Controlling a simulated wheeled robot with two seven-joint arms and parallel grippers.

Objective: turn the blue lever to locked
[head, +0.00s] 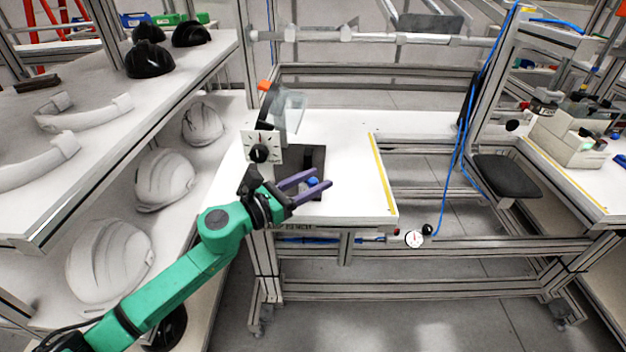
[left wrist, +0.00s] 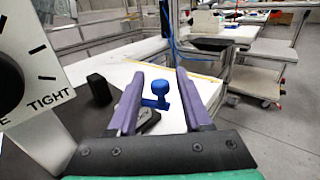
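The blue lever (head: 312,182) sits near the front edge of the white workbench, beside a dark base plate. In the left wrist view the blue lever (left wrist: 163,90) has a round knob and a short arm, near a dark block. My left gripper (head: 322,178) is open, with its purple fingers on either side of the lever. In the left wrist view the left gripper (left wrist: 160,74) frames the lever, with space showing beside the knob. Contact cannot be told. The lever's lower part and any lock marking are hidden or too small to read. My right gripper is out of view.
A white dial plate (head: 261,147) with a black knob stands close behind my left gripper; "TIGHT" is readable on the dial (left wrist: 45,75) in the wrist view. A clear visor (head: 289,108) rises behind it. The bench's right side is clear.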

